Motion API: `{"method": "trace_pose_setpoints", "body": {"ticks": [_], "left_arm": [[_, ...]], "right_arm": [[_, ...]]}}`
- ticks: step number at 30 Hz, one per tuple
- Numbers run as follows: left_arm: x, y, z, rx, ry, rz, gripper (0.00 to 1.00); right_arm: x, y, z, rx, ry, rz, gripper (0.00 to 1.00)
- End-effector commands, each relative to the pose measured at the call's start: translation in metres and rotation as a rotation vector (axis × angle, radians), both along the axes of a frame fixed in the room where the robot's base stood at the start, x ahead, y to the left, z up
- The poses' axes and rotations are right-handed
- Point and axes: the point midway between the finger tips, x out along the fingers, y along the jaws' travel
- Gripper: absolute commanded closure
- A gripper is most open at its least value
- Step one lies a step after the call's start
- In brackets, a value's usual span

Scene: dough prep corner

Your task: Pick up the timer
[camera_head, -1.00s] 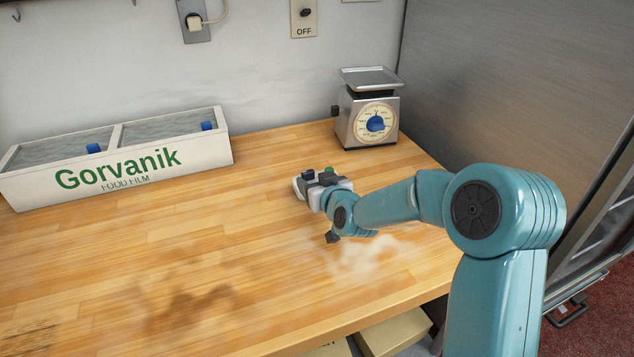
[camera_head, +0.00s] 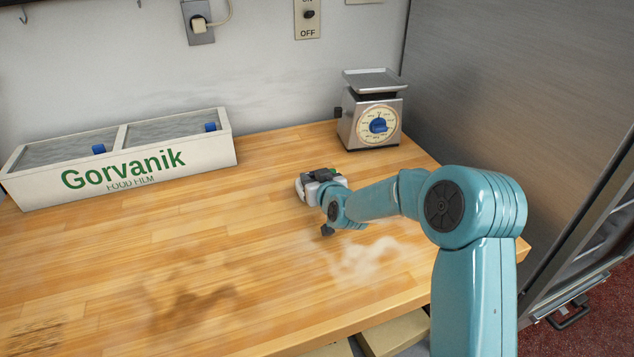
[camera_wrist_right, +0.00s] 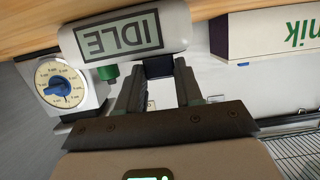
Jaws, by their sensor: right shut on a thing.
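The timer (camera_head: 302,188) is a white, rounded device on the wooden counter, in the middle of the head view and mostly covered by my right gripper. In the right wrist view the timer (camera_wrist_right: 178,28) shows a display reading IDLE upside down, and a green knob (camera_wrist_right: 107,72) beside it. My right gripper (camera_head: 320,175) is at the timer. In the wrist view its two dark fingers (camera_wrist_right: 158,70) are shut on a dark part at the timer's edge. I cannot tell any gap between timer and counter. My left gripper is not in view.
A kitchen scale (camera_head: 370,132) stands behind and right of the timer. A white Gorvanik food film box (camera_head: 215,158) lies at the back left. A steel cabinet wall (camera_head: 500,90) bounds the right. The counter's (camera_head: 220,250) left and front are clear, with flour smears.

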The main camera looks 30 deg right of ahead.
Motion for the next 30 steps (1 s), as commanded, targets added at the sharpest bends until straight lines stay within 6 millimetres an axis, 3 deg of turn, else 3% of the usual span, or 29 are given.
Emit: {"method": "trace_pose_setpoints", "body": {"ticks": [8, 14, 21, 25, 30], "left_arm": [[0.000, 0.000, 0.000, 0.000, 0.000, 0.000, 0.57], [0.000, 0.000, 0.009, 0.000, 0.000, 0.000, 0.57], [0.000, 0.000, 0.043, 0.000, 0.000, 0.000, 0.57], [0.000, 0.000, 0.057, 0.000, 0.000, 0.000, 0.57], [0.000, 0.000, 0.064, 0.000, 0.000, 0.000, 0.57]], "right_arm": [[0.000, 0.000, 0.031, -0.003, -0.008, 0.000, 1.00], [0.000, 0.000, 0.092, -0.002, -0.011, -0.001, 1.00], [0.000, 0.000, 0.167, 0.000, -0.005, 0.000, 1.00], [0.000, 0.000, 0.189, -0.001, -0.003, 0.000, 1.00], [0.000, 0.000, 0.200, -0.002, -0.002, -0.001, 1.00]]}}
